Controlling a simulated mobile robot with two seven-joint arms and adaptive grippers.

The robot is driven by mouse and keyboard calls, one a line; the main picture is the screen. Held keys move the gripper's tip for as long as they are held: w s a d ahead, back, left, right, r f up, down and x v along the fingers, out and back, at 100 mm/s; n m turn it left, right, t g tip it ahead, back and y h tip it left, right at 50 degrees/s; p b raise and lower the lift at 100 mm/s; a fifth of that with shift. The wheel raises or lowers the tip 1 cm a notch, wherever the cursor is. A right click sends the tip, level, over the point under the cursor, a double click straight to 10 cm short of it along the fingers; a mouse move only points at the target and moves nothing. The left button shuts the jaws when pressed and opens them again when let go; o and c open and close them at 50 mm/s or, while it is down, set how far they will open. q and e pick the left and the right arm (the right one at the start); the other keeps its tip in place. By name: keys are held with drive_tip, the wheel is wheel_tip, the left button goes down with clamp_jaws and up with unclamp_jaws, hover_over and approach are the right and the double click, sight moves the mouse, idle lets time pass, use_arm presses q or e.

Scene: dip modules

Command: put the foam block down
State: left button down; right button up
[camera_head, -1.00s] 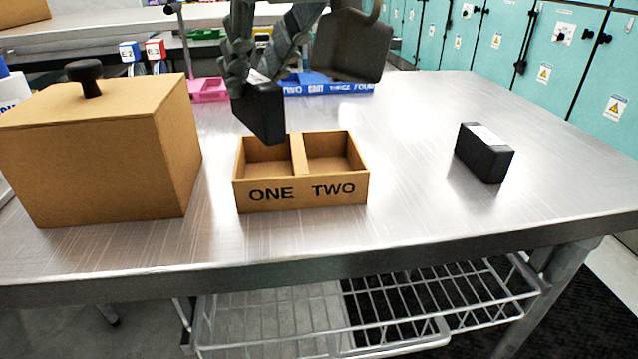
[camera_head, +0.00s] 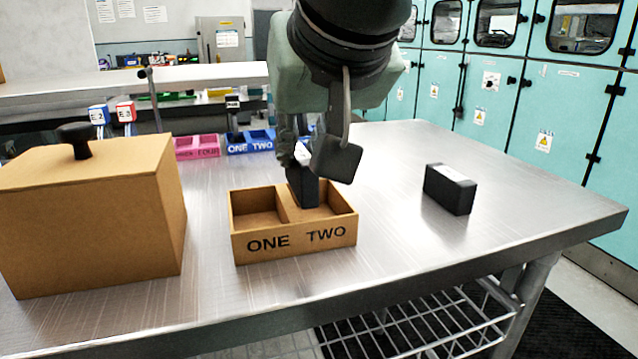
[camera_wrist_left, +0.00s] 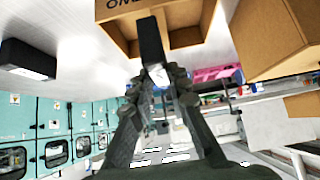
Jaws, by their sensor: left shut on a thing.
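My left gripper (camera_head: 310,158) reaches down from the top of the head view and is shut on a black foam block (camera_head: 303,189). The block hangs upright at the two-compartment cardboard box (camera_head: 262,245), beside the divider on the TWO side. Its lower end overlaps the compartment; I cannot tell whether it touches the floor. In the left wrist view the gripper's fingers (camera_wrist_left: 160,82) pinch the block (camera_wrist_left: 152,42), with the box (camera_wrist_left: 188,37) behind it. My right gripper is not in view.
A second black block (camera_head: 449,189) with a light label lies on the metal table (camera_head: 420,260) at the right. A large lidded cardboard box (camera_head: 90,225) with a dark knob stands at the left. Pink (camera_head: 197,147) and blue (camera_head: 250,143) trays are behind.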

use_arm(q)
drive_tip(key=w+d+f, duration=0.2)
drive_tip(key=w, duration=0.1)
drive_tip(key=shift+w+f, duration=0.1)
drive_tip(key=shift+f, duration=0.15)
wheel_tip(320, 180, down, 3)
drive_tip(key=shift+f, duration=0.4)
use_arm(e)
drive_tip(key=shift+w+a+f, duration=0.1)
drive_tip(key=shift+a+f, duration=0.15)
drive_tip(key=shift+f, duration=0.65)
use_arm(q)
drive_tip(key=shift+f, duration=0.1)
drive_tip(key=c, duration=1.7)
unclamp_jaws()
drive_tip(key=shift+c, duration=0.2)
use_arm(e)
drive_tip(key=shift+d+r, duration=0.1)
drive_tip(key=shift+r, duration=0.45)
